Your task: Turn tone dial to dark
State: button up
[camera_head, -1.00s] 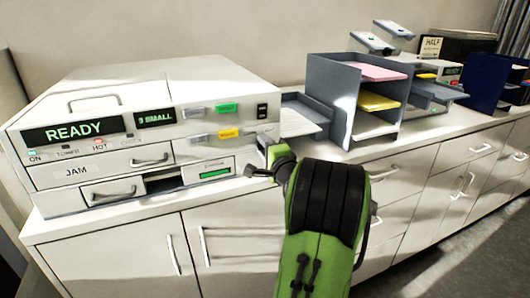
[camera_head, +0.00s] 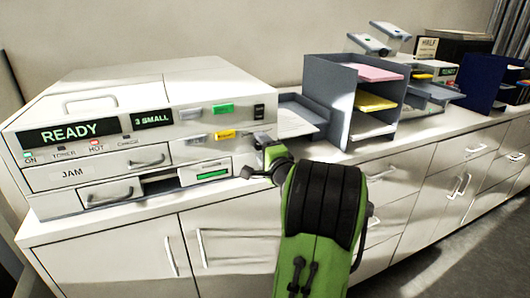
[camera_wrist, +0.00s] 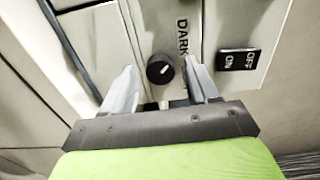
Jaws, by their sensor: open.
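The tone dial, a small round black knob with a white pointer mark (camera_wrist: 160,69), sits on a pale panel in the wrist view. The word DARK (camera_wrist: 183,38) is printed beside it, partly hidden by a finger. My gripper (camera_wrist: 161,75) is open, with one finger on each side of the knob; I cannot tell whether they touch it. In the head view my gripper (camera_head: 262,142) is at the right end of the white copier (camera_head: 150,100), and the dial is hidden there. The copier's display (camera_head: 72,132) reads READY.
A black OFF/ON switch (camera_wrist: 238,60) is close to the right finger in the wrist view. An output tray (camera_head: 300,118) and a grey paper sorter (camera_head: 332,88) stand right of the copier. Cabinets (camera_head: 110,262) run below the counter.

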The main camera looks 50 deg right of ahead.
jog(key=b+v, duration=0.2)
jog(key=v, duration=1.3)
jog(key=shift+s+a+b, duration=0.15)
jog(key=shift+s+b, duration=0.15)
jog(key=shift+b, duration=0.1)
jog(key=shift+f, duration=0.1)
jog(key=w+a+f+n+g+y, duration=0.1)
jog(key=w+a+f+n+y, duration=0.2)
jog(key=a, duration=0.4)
jog(key=w+a+f+n+g+y, duration=0.1)
jog(key=w+a+f+n+y, duration=0.15)
jog(key=a+n, duration=0.4)
jog(key=w+a+f+n+g+y, duration=0.1)
jog(key=w+a+n+g+y, duration=0.1)
jog(key=w+a+n+y, duration=0.35)
jog(key=s+a+f+n+g+h, duration=0.1)
jog(key=s+a+f+n+g, duration=0.15)
jog(key=s+a+n, duration=0.35)
jog(key=s+a+f+n+g+h, duration=0.1)
jog(key=s+a+f+n+g, duration=0.15)
jog(key=s+a, duration=0.55)
notch_tip(320, 180, up, 14)
jog(key=p, duration=1.3)
jog(key=shift+s+d+f+g, duration=0.25)
jog(key=shift+s+d+g, duration=0.05)
jog(key=shift+d+g, duration=0.15)
